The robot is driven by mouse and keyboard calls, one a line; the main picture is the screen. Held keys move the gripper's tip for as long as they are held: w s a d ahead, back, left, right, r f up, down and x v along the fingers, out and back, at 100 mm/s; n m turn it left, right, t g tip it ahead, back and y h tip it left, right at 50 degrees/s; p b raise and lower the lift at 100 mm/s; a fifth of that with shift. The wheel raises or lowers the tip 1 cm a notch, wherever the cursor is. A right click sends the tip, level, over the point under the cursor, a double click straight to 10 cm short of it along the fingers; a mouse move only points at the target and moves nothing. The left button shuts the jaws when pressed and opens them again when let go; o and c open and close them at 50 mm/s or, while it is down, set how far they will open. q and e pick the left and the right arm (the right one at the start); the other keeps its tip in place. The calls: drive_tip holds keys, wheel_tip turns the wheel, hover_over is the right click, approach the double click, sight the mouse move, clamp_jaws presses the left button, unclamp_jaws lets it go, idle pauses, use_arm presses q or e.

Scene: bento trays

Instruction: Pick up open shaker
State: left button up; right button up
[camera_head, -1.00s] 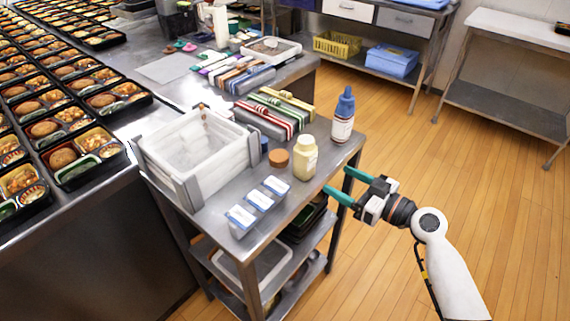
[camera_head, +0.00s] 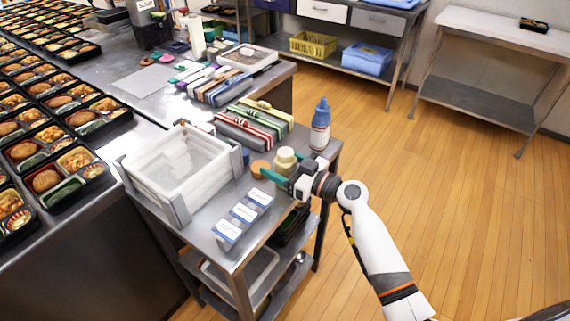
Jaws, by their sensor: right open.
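The open shaker (camera_head: 284,157) is a pale yellow bottle standing upright on the metal cart, near its right edge. Its lower part is hidden behind my right gripper. A round orange-brown lid (camera_head: 260,169) lies on the cart just left of it. My right gripper (camera_head: 279,173) has teal fingers and reaches in from the right at the shaker. Its fingers are open, one in front of the shaker; the other is mostly hidden. I cannot tell whether they touch it. My left gripper is not in view.
A blue-capped bottle (camera_head: 320,126) stands behind the shaker. Small white-and-blue boxes (camera_head: 243,213) line the cart's front, and a white bin (camera_head: 187,202) stands at left. Wrapped bundles (camera_head: 250,128) lie behind. Bento trays (camera_head: 62,190) fill the left table.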

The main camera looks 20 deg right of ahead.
drive_tip(key=shift+w+a, duration=0.15)
drive_tip(key=shift+w, duration=0.05)
drive_tip(key=c, duration=1.1)
wheel_tip(320, 180, up, 10)
